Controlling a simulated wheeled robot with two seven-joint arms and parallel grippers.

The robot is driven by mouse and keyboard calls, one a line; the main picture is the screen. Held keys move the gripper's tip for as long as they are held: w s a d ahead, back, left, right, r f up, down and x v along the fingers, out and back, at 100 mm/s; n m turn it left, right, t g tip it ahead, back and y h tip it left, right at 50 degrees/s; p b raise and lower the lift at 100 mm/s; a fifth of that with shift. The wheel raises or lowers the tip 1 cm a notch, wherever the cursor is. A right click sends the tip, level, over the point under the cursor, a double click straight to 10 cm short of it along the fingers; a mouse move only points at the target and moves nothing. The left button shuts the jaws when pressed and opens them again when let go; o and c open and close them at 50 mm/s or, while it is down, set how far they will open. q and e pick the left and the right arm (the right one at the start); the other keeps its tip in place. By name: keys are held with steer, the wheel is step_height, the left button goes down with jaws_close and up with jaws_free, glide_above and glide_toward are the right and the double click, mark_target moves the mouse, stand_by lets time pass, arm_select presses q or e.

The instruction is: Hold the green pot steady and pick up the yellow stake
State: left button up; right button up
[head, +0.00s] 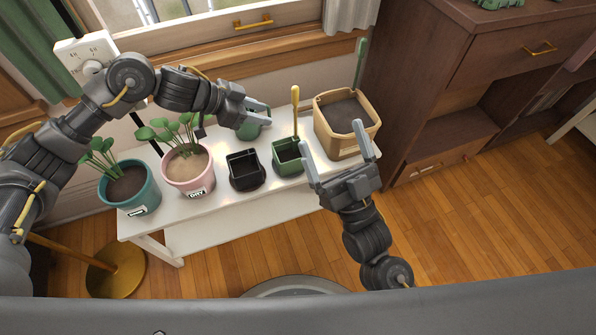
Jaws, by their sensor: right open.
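The small square green pot (288,164) stands near the right part of the white bench. The yellow stake (295,112) stands upright in it. My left gripper (269,113) is over the back of the bench, left of the stake, with its fingers apart; it overlaps a round green container (252,130), and I cannot tell whether it touches it. My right gripper (332,135) is open and empty, in front of the tan planter and to the right of the green pot. Neither gripper is on the stake.
The white bench (215,203) also holds a black square pot (245,178), a pink pot (189,181) and a teal pot (140,200) with plants. A brown cabinet (430,75) stands beyond.

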steer(key=shift+o, duration=0.3)
steer(key=w+a+f+g+h, duration=0.1)
steer(key=w+a+f+g, duration=0.1)
steer(key=f, duration=0.4)
steer(key=w+a+f+g+h, duration=0.1)
steer(key=w+a+f+g, duration=0.1)
steer(key=f, duration=0.5)
steer(key=shift+w+a+f+h, duration=0.3)
steer(key=shift+w+a, duration=0.2)
steer(key=shift+a, duration=0.2)
steer(key=g+h, duration=0.2)
steer(key=g, duration=0.1)
glide_toward(285, 143)
steer(key=x, duration=0.6)
steer(key=shift+w+a, duration=0.1)
steer(key=shift+w, duration=0.1)
steer(key=c, duration=1.1)
arm_select(q)
steer(key=shift+c, duration=0.3)
arm_select(e)
steer(key=shift+o, duration=0.2)
